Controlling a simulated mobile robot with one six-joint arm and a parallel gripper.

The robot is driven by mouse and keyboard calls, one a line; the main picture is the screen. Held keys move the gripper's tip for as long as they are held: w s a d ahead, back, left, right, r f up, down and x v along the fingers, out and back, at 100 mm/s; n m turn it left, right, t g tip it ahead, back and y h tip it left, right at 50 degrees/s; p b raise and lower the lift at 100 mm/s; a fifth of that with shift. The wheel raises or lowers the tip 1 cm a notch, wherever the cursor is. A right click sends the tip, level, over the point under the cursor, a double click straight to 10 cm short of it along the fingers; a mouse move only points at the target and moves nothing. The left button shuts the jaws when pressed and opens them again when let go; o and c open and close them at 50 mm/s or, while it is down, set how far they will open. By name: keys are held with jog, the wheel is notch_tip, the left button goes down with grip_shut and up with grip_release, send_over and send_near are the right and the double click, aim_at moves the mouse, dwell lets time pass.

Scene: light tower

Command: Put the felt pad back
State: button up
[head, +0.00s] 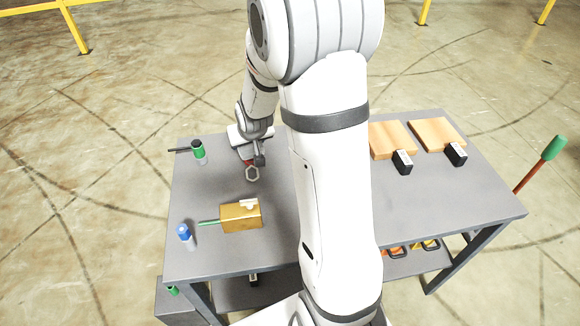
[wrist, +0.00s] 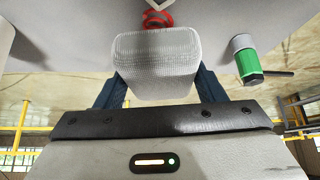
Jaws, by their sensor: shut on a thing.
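My gripper (wrist: 155,90) is shut on a pale grey, rounded block with a fine woven texture, which looks like the felt pad (wrist: 155,62). The pad sits between the two dark blue fingers in the wrist view. In the head view my gripper (head: 257,158) is over the left part of the grey table, and the pad cannot be made out there. A hexagonal ring with a red part (head: 252,173) is just in front of the gripper; its red part (wrist: 157,19) shows beyond the pad in the wrist view.
The grey table (head: 430,215) bears a green-capped cylinder (head: 199,150), a blue-capped bottle (head: 185,233), and a golden box (head: 241,217) with a green-handled tool and small white piece. Two wooden boards (head: 392,138) with black blocks lie at right. My arm hides the table's middle.

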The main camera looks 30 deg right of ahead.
jog(key=shift+m+h, duration=0.3)
jog(key=shift+m, duration=0.3)
jog(key=d+b, duration=0.2)
jog(key=b, duration=0.1)
jog(key=w+d+b, duration=0.1)
jog(key=d+b, duration=0.1)
jog(key=b, duration=0.1)
jog(key=w+d+b, duration=0.1)
jog(key=d+b, duration=0.1)
jog(key=b, duration=0.1)
jog(key=shift+d+f+b, duration=0.15)
jog(key=shift+f+b, duration=0.15)
jog(key=shift+f, duration=0.05)
jog(key=s+d+r+m+b, duration=0.1)
jog(key=s+d+r+b, duration=0.2)
jog(key=d+b, duration=0.5)
jog(key=shift+h, duration=0.3)
jog(key=f+b, duration=0.2)
jog(key=f, duration=0.1)
jog(key=a+f+b, duration=0.1)
jog(key=f, duration=0.2)
jog(key=a+f+b, duration=0.1)
jog(key=f+b, duration=0.1)
jog(key=f, duration=0.1)
jog(key=shift+w+a+f+b, duration=0.15)
jog(key=shift+f+b, duration=0.1)
jog(key=shift+b, duration=0.05)
